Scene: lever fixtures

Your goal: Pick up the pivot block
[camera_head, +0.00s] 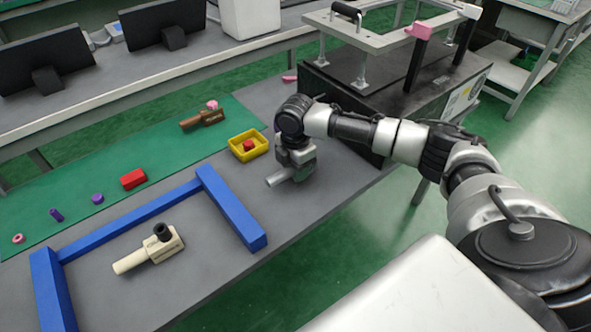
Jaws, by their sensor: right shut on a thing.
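My right gripper (293,170) is low over the grey table, to the right of the yellow tray. It is shut on a light grey piece (275,181) with a rounded end that sticks out toward the lower left. The wrist hides most of this piece, so I cannot tell whether it touches the table. It may be the pivot block; its full shape is not visible. A beige block with a cylindrical arm and a black knob (150,250) lies inside the blue frame. My left gripper is not in view.
The blue frame (232,208) stands on the grey table. A yellow tray (262,138) holds a red piece. A red block (133,179), purple pieces (97,198), a pink ring (18,238) and a brown part (200,119) lie on the green mat. A black fixture (375,95) stands at the back right.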

